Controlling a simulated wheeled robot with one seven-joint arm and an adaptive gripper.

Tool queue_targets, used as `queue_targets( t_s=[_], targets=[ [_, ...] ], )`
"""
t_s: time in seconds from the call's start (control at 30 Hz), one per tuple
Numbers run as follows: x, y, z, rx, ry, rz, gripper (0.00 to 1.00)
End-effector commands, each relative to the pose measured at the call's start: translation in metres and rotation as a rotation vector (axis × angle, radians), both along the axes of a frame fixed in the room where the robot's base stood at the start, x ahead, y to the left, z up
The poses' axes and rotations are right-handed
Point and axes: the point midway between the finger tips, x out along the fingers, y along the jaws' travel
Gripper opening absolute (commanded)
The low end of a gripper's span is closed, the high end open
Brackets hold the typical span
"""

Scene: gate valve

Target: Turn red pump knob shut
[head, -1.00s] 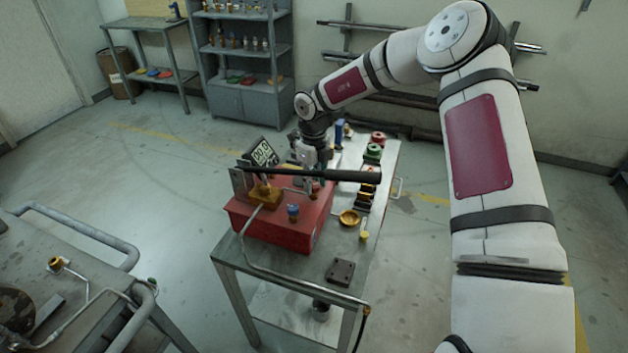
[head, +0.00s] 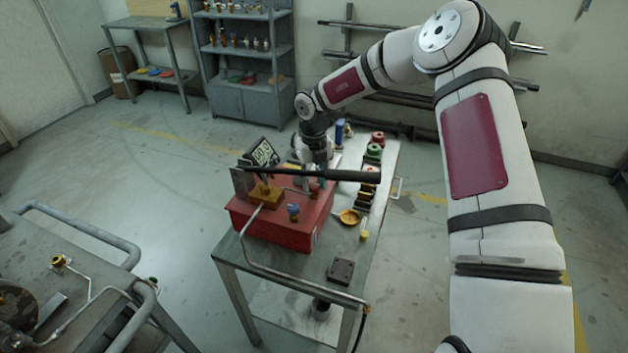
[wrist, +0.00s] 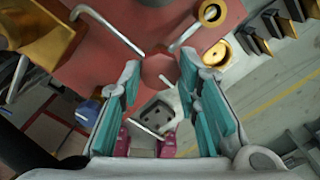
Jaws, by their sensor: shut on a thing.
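The red pump knob (wrist: 158,69) sits in the middle of the wrist view, above the red pump body (head: 278,228). My gripper (wrist: 160,74) has its teal finger pads on either side of the knob and is shut on it. In the head view my gripper (head: 316,180) is over the right part of the pump, partly behind the long black pump lever (head: 340,175), which hides the knob there. A brass block (head: 265,196) sits on the pump. A digital gauge (head: 263,154) stands behind it.
A blue knob (head: 294,208) is on the pump's front. A yellow dish (head: 349,217), a dark block (head: 341,271) and several fittings lie on the cart's right side. Another bench (head: 75,280) stands front left.

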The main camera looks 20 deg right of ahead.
Motion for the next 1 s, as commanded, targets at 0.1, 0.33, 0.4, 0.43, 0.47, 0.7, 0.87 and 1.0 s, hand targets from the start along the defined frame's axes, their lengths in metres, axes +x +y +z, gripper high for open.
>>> queue_targets(
  t_s=[0.1,0.33,0.4,0.43,0.47,0.7,0.87,1.0],
  targets=[
    [0.001,0.0,0.001,0.0,-0.001,-0.002,0.03],
    [0.001,0.0,0.001,0.0,-0.002,-0.001,0.48],
    [0.0,0.0,0.0,0.0,-0.001,-0.001,0.51],
    [0.0,0.0,0.0,0.0,-0.001,-0.001,0.51],
    [0.0,0.0,0.0,0.0,-0.001,-0.001,0.51],
    [0.0,0.0,0.003,0.0,-0.001,0.0,0.51],
    [0.001,0.0,0.021,0.001,-0.004,0.0,0.51],
    [0.001,-0.001,0.049,0.001,-0.005,-0.001,0.51]
  ],
)
